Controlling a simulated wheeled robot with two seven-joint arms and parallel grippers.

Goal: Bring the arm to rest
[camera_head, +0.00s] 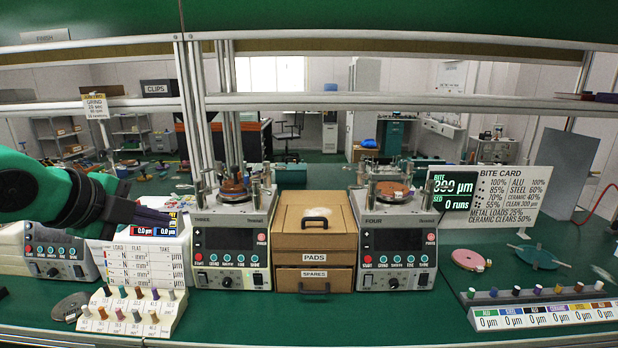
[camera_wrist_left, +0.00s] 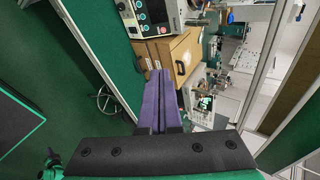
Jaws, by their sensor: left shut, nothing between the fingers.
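My left arm (camera_head: 60,195), green with a dark wrist, comes in from the left in the head view. My left gripper (camera_head: 168,217) is held in the air above the bench, in front of the left-hand machine and a white load board. In the left wrist view its two purple fingers (camera_wrist_left: 159,75) lie side by side, shut with nothing between them.
Machines three (camera_head: 231,240) and four (camera_head: 397,240) flank a cardboard drawer box (camera_head: 314,243). A sample rack (camera_head: 130,313) stands front left, a colour-labelled rack (camera_head: 545,314) front right. Shelf posts (camera_head: 190,100) rise behind. Green bench between is clear.

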